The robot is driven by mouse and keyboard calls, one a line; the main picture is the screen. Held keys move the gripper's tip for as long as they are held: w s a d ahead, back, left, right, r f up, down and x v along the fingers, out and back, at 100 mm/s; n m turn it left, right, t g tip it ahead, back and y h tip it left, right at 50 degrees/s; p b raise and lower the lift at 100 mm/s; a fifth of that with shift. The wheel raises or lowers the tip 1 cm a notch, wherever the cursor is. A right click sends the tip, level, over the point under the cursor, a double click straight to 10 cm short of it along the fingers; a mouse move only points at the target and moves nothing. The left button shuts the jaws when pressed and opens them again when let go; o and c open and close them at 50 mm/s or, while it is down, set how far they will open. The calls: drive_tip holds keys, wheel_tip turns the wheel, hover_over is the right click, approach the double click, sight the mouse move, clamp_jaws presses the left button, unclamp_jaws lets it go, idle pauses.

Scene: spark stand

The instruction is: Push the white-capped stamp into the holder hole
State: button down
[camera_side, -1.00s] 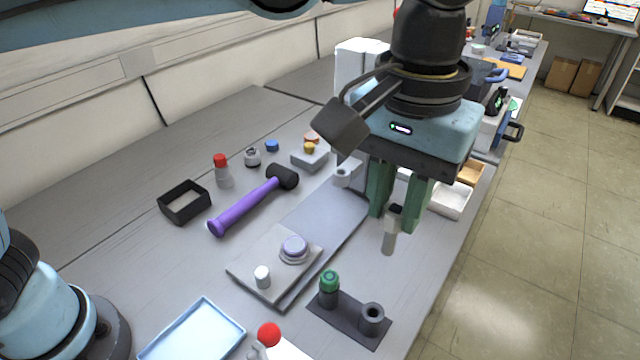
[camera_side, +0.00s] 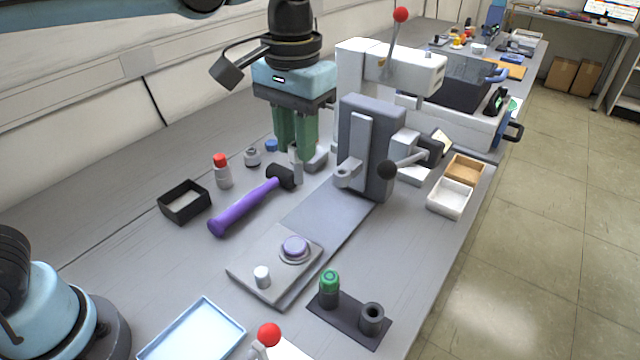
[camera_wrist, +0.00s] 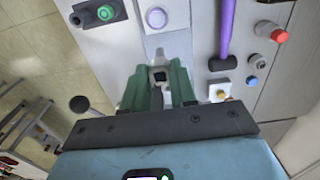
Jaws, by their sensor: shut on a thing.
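A dark holder plate (camera_side: 342,322) at the front carries a green-capped stamp (camera_side: 329,282) and an open, empty socket (camera_side: 371,312). The press also has a small ring-like holder (camera_side: 345,177) on its near side.
A plate with a purple button (camera_side: 294,246) is in front.

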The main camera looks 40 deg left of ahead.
drive_tip(key=w+a+f+n, duration=0.1)
drive_tip(key=a, duration=1.1)
drive_tip(key=w+d+r+n, duration=0.3)
drive_tip(key=w+d+n, duration=0.2)
drive_tip(key=w+d, duration=0.5)
drive_tip(key=shift+w+d, duration=0.4)
drive_tip(key=shift+d, duration=0.75)
drive_tip(key=shift+f, duration=2.85)
drive_tip(key=shift+f, duration=2.65)
